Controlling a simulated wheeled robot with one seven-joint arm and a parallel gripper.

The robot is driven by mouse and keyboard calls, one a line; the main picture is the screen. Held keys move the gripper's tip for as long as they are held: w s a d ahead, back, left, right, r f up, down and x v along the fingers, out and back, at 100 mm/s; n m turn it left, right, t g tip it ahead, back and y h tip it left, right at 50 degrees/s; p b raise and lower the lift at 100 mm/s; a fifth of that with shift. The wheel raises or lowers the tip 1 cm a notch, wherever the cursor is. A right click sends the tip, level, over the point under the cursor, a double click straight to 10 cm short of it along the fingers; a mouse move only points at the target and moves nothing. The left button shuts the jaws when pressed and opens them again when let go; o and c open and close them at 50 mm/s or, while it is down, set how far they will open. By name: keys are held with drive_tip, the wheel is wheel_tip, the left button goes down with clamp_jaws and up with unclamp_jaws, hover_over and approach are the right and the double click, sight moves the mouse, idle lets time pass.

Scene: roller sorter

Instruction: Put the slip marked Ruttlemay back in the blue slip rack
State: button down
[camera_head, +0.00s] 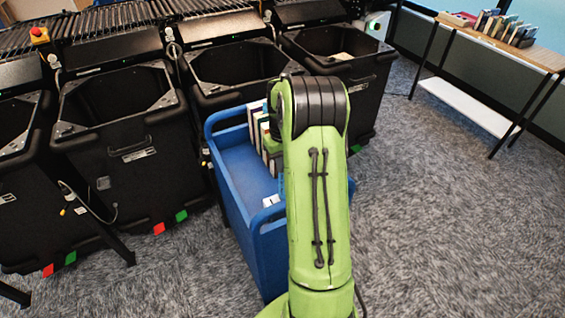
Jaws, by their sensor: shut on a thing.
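My green arm reaches forward over a blue book cart, and its own links hide its far end. My gripper is not visible, nor is anything it holds. Small white pieces (270,201) show at the near right part of the cart, partly behind my arm. They are too small to read or to tell if they are slips. I cannot make out a slip marked Ruttlemay, and I cannot tell whether a blue slip rack is there.
The blue cart (232,178) holds several upright books (258,125). Black sorting bins (120,135) line up behind and left of it below a roller conveyor (120,14). A table (500,44) with books stands at the back right. The carpet (440,220) on the right is clear.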

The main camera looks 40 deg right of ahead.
sight(282, 176)
drive_tip(key=shift+f+b, duration=1.1)
drive_tip(key=shift+f, duration=0.4)
idle(1.0)
drive_tip(key=shift+f+b, duration=1)
drive_tip(key=shift+f, duration=0.35)
drive_tip(key=c, duration=1.2)
unclamp_jaws()
drive_tip(key=shift+r, duration=0.15)
wheel_tip(282, 176, up, 16)
drive_tip(key=p, duration=0.3)
drive_tip(key=shift+f, duration=0.25)
